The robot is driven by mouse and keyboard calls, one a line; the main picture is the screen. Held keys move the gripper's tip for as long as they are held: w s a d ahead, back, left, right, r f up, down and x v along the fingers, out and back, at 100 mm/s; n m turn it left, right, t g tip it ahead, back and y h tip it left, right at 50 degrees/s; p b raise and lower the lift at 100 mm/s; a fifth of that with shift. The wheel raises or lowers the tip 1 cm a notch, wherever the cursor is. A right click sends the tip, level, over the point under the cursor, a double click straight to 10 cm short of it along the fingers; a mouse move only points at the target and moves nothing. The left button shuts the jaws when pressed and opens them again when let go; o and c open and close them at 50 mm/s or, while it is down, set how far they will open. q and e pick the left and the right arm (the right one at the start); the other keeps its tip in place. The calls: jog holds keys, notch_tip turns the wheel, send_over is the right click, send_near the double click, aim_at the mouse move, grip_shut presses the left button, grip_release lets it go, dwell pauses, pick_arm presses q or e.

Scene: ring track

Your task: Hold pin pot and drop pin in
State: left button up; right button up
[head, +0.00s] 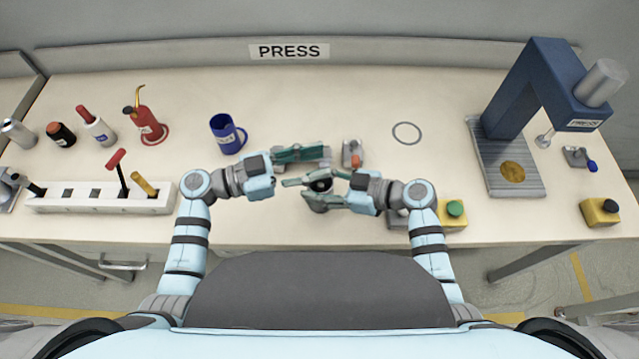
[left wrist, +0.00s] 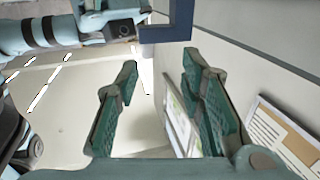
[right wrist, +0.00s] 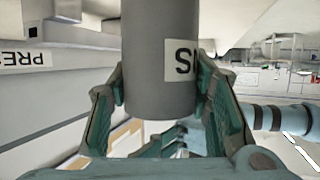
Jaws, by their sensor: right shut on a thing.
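The pin pot (head: 317,208) is a dark grey cylinder with a dark open top, near the front middle of the table in the head view. My right gripper (head: 325,190) is shut on it from the right. In the right wrist view the grey pot (right wrist: 158,70) stands between both fingers, with part of a white label showing. My left gripper (head: 314,166) is open, just behind and left of the pot. In the left wrist view nothing is between its fingers (left wrist: 155,80). I cannot clearly make out a pin.
A small grey fixture (head: 352,148) with an orange part is close behind the grippers. A blue mug (head: 226,134) stands to the left. A white rack (head: 85,197) is at far left, the blue press (head: 530,90) at right.

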jog(key=shift+a, duration=0.1)
pick_arm(q)
jog(key=v, duration=1.2)
pick_arm(e)
jog(key=o, duration=1.2)
